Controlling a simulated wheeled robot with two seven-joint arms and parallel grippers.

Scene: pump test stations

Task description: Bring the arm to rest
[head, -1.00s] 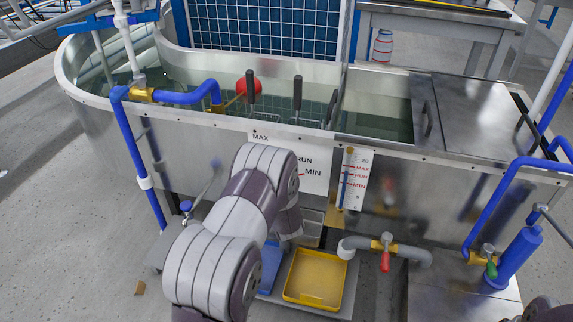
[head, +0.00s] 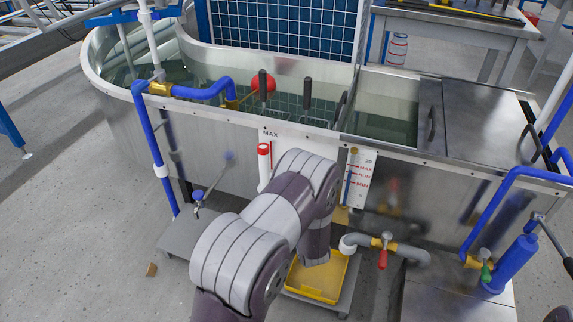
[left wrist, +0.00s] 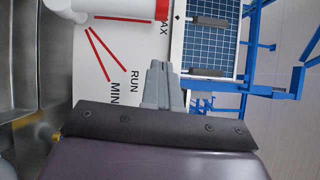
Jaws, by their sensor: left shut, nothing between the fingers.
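My left arm reaches in from the bottom of the head view, in front of the steel tank (head: 240,165). Its wrist hides the gripper there. In the left wrist view my left gripper (left wrist: 160,68) is shut, with nothing between its fingers. Behind the fingers is a white level label (left wrist: 95,75) with red lines and the words RUN and MIN. My right gripper is not in view.
A white tube with a red cap (head: 264,160) stands at the tank front. Blue pipes (head: 150,150) flank the tank. A yellow tray (head: 325,275) and a grey drain pipe with a red-handled valve (head: 383,255) sit low. Open floor (head: 70,240) lies left.

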